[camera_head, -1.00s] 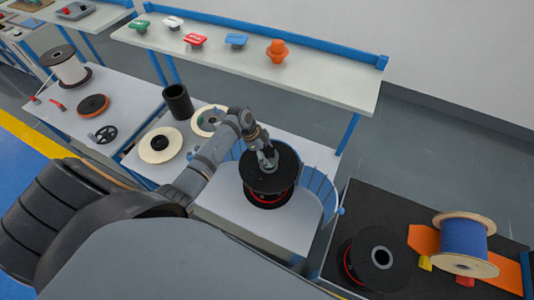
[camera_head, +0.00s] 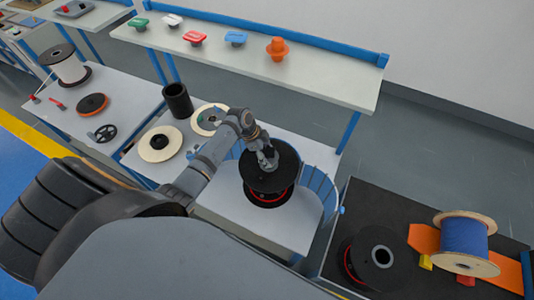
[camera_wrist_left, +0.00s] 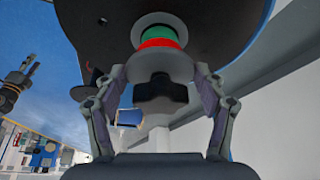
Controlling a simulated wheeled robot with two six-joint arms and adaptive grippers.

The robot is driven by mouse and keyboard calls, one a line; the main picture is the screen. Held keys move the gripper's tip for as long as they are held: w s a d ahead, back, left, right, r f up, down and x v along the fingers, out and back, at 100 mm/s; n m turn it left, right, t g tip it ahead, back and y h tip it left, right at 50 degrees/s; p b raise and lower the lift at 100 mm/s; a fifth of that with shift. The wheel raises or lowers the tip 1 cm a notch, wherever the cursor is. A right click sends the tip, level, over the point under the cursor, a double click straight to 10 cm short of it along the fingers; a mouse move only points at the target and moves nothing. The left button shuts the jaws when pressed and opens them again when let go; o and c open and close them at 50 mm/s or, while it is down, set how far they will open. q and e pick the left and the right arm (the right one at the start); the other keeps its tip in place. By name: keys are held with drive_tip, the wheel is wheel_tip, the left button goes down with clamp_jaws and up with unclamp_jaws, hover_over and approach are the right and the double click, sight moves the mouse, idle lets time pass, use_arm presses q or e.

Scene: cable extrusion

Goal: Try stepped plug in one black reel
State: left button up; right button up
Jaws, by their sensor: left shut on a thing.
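A black reel (camera_head: 283,181) with a red band low on its core stands upright on a white stand. My left gripper (camera_head: 267,163) is over the middle of its top flange. I cannot tell whether that end is inside the bore. A second black reel (camera_head: 352,262) sits at the lower right. My right gripper is out of view.
A blue curved guard (camera_head: 318,183) rings the back of the stand. A shelf (camera_head: 330,82) behind carries several coloured plugs. A blue-wound reel (camera_head: 463,240) is at the right.

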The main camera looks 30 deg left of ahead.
use_arm(q)
drive_tip(key=shift+f+b, duration=1.1)
drive_tip(key=shift+f, duration=0.4)
drive_tip(key=o, duration=1.3)
drive_tip(key=shift+o, duration=0.2)
drive_tip(key=v, duration=1.2)
drive_tip(key=shift+d, duration=0.1)
